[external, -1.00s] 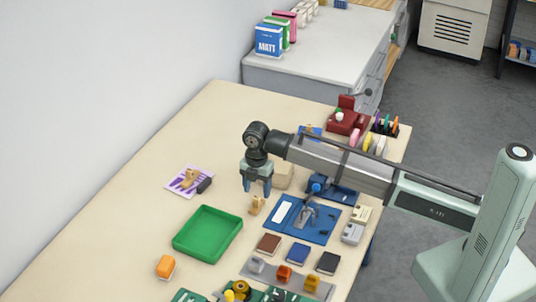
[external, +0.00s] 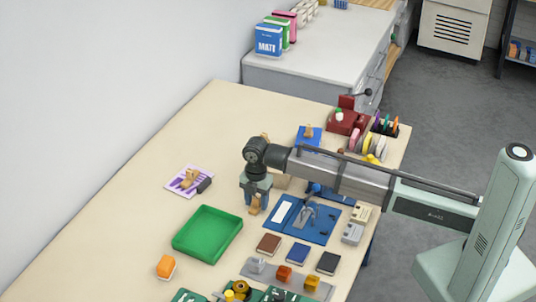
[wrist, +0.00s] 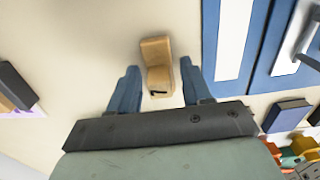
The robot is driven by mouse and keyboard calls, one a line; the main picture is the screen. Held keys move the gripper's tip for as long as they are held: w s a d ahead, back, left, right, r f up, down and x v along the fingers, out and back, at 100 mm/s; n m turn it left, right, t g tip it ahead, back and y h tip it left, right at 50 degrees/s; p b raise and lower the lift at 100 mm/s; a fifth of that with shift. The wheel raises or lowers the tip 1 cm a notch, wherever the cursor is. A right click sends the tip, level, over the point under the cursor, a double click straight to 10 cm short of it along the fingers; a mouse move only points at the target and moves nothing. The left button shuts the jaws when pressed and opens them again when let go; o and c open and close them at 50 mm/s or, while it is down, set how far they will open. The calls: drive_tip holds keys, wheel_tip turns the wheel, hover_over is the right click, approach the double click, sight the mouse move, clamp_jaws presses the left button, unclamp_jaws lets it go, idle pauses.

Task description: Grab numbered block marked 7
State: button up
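A tan wooden block (external: 254,205) stands on the table, and it also shows in the wrist view (wrist: 157,62). It has an L-like stepped shape with a dark mark on its near face, too small and partial to read for certain. My gripper (external: 256,199) is down over this block, with fingers open. In the wrist view my gripper's (wrist: 160,72) two blue-grey fingers are on either side of the block, with gaps between. Other tan blocks are on the purple-striped card (external: 177,188) at left and on a blue mat (external: 304,142) behind my arm.
A green tray (external: 207,233) lies in front of and left of the block. A blue board (external: 318,228) with a white strip and a metal tool lies close on the right. Small books (external: 269,244) are in front. The left table side is mostly clear.

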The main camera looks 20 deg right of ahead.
clamp_jaws()
drive_tip(key=shift+r, duration=0.1)
idle(0.3)
